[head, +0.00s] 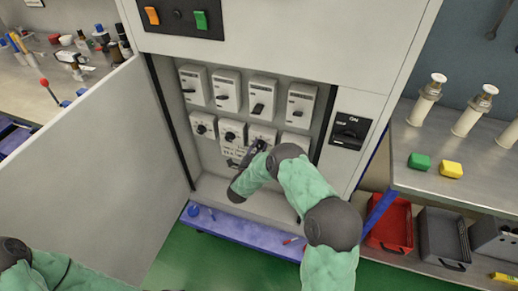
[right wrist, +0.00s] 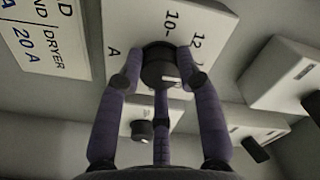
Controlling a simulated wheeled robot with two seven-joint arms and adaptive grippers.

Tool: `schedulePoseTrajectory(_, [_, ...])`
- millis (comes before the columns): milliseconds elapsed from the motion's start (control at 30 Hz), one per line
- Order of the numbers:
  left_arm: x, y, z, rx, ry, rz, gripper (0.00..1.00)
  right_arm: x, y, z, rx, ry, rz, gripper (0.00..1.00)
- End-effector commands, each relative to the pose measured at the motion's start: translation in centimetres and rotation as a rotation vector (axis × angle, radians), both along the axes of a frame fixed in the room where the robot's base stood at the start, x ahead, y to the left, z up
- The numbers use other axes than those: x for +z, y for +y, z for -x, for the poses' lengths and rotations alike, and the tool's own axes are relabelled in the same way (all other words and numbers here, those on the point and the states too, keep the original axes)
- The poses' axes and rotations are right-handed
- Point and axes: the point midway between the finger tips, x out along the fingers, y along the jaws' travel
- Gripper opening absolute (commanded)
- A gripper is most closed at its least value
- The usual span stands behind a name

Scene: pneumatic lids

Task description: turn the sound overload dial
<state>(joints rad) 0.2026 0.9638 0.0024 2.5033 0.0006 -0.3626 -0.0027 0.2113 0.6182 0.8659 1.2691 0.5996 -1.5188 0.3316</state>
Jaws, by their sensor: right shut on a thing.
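My right gripper (head: 256,148) reaches into the open cabinet at its lower row of dial units. In the right wrist view its fingers are shut around a round black dial knob (right wrist: 160,66) on a white unit with the figures 10 and 12 and the letter A printed beside it. My left gripper is not in view.
Several white switch units with black levers (head: 263,96) fill the upper row. The cabinet door (head: 85,180) stands open at the left. A black rotary switch panel (head: 349,131) is on the right frame. A blue ledge (head: 245,230) runs below the cabinet.

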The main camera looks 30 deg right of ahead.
Motion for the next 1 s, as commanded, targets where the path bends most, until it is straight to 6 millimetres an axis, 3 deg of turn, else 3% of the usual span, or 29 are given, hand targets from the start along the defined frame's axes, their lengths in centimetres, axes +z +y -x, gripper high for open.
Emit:
schedulePoseTrajectory(67, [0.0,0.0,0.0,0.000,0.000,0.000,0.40,-0.8,0.6,0.2,0.013,0.017,-0.008,0.03])
schedulePoseTrajectory(100, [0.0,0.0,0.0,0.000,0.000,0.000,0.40,-0.8,0.6,0.1,0.013,0.017,-0.008,0.47])
schedulePoseTrajectory(167, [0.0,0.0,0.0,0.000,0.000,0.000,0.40,-0.8,0.6,0.1,0.012,0.017,-0.007,0.59])
schedulePoseTrajectory(567, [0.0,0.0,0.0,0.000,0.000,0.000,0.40,-0.3,0.5,0.3,0.006,0.006,-0.003,0.59])
schedulePoseTrajectory(1000, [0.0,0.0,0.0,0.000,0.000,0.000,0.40,-0.2,6.3,5.1,0.011,0.008,-0.003,0.59])
